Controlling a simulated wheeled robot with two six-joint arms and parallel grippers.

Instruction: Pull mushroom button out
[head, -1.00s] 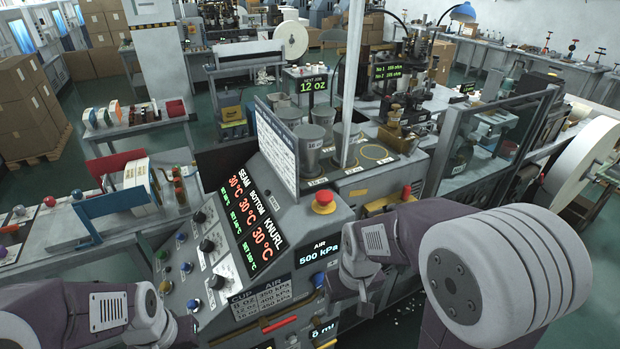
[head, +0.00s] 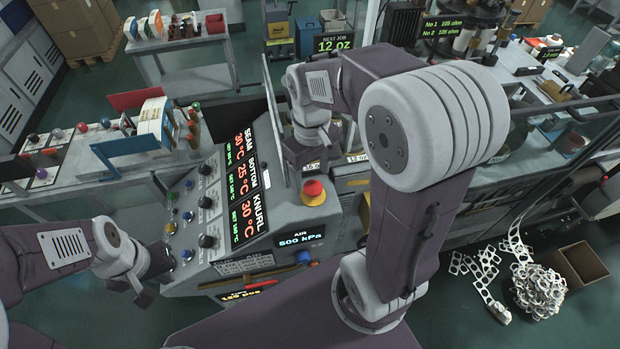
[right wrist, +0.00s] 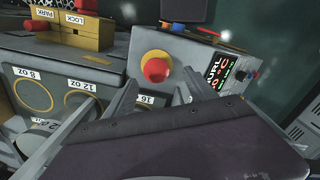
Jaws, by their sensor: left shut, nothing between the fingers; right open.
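The red mushroom button (head: 313,190) sits on its collar on the sloped grey control panel, in the head view just above the AIR display. It also shows in the right wrist view as a red dome (right wrist: 156,70) on a yellow-orange collar. My right gripper (head: 304,157) is behind the button in the head view, pointing down, close to it. In the right wrist view its two fingers (right wrist: 158,84) are spread, with the button ahead between them and nothing held. My left gripper (head: 145,294) is shut and empty, low at the panel's left front.
Several knobs and small buttons (head: 205,214) line the panel's left side. The temperature display (head: 245,190) stands beside them. In the right wrist view, yellow blocks with red knobs (right wrist: 65,32) and round cup openings (right wrist: 82,103) lie left of the button.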

